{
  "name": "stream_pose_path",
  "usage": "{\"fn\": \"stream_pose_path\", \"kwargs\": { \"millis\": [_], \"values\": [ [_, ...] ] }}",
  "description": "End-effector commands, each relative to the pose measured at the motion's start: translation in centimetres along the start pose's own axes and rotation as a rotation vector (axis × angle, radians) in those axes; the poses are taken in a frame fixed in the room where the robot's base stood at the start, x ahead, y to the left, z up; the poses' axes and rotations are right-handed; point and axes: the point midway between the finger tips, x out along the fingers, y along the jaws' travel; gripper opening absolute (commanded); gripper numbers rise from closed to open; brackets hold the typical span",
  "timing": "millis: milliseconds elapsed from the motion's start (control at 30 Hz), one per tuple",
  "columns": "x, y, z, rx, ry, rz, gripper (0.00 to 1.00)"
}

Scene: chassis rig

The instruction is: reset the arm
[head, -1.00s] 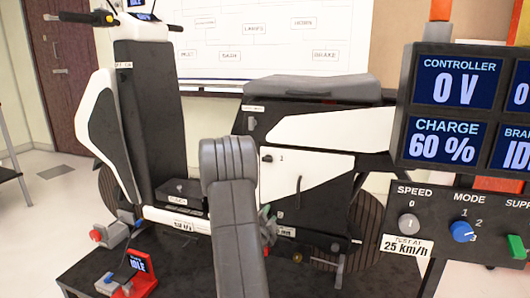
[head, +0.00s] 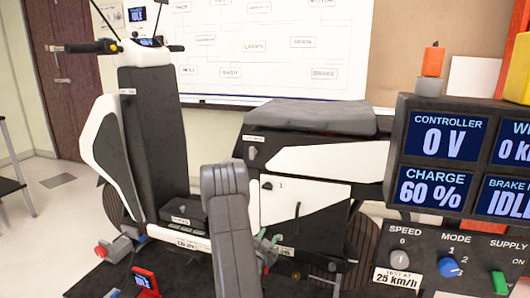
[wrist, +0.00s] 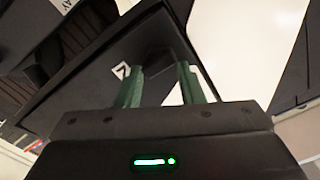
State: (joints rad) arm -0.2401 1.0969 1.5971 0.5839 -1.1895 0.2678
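My arm reaches up from the bottom middle of the head view, its grey links bent in front of the scooter. My gripper (head: 268,243) is mostly hidden behind the arm there; only small green parts show, near the scooter's lower side. In the wrist view my gripper (wrist: 160,78) has two green fingers standing apart, with nothing seen between them. A dark panel with a white mark (wrist: 122,70) lies beyond the fingers. I cannot tell how far the fingertips are from it.
The black and white scooter (head: 320,160) stands on a dark platform. A control panel (head: 450,262) with knobs and a display (head: 450,140) reading 0 V and 60 % is at the right. A whiteboard (head: 230,70) hangs behind. Open floor (head: 60,215) lies at the left.

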Motion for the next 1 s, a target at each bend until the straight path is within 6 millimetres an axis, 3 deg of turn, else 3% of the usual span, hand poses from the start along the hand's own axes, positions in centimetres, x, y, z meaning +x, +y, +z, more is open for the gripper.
{"fn": "stream_pose_path", "kwargs": {
  "millis": [1000],
  "values": [
    [-0.06, -0.69, 0.05, -0.472, -0.001, -0.001, 0.35]
  ]
}}
